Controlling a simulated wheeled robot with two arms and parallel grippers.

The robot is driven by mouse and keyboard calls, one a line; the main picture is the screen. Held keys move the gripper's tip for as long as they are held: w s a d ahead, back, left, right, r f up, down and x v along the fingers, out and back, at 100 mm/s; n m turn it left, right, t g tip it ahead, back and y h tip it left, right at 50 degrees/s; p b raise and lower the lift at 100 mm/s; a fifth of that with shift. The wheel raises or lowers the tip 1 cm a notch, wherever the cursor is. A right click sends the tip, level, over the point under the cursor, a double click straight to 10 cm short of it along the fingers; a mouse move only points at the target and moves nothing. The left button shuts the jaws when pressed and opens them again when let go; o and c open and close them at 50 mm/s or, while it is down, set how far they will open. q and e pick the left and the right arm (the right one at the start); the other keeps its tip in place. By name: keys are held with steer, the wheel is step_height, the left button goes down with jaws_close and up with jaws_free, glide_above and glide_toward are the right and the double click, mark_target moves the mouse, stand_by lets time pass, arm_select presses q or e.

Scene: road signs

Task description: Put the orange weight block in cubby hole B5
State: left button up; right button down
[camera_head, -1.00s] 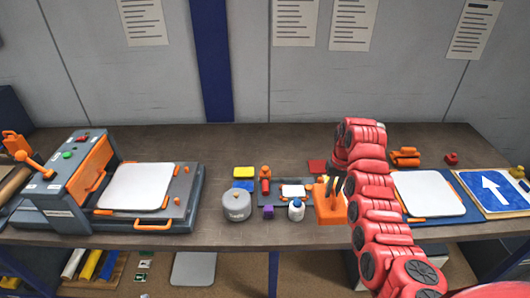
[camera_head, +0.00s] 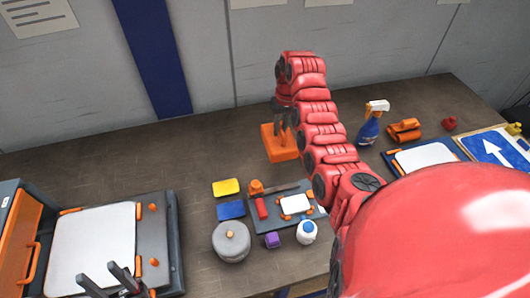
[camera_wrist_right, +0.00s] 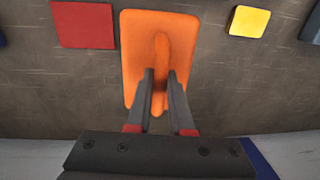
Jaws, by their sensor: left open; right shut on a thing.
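The orange weight block (camera_head: 280,143) is a flat plate with a raised grip, at the back middle of the head view. My right gripper (camera_head: 287,122) is shut on its grip. In the right wrist view the fingers (camera_wrist_right: 160,88) flank the ridge of the block (camera_wrist_right: 135,35). I cannot tell for sure whether the block is clear of the table. My left gripper (camera_head: 116,278) is open and empty at the bottom left, by the white panel. Cubby hole B5 is not in view.
A spray bottle (camera_head: 371,124) is to the right. The back left tabletop (camera_head: 120,155) is clear.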

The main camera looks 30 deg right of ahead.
mark_target(280, 138)
steer(key=f, duration=0.4)
steer(key=shift+s+f, duration=0.1)
steer(key=shift+s, duration=0.15)
steer(key=shift+w+f+b, duration=0.15)
steer(key=shift+f+b, duration=0.55)
steer(key=shift+f, duration=1.4)
steer(key=shift+f, duration=0.1)
steer(key=c, duration=0.8)
jaws_free()
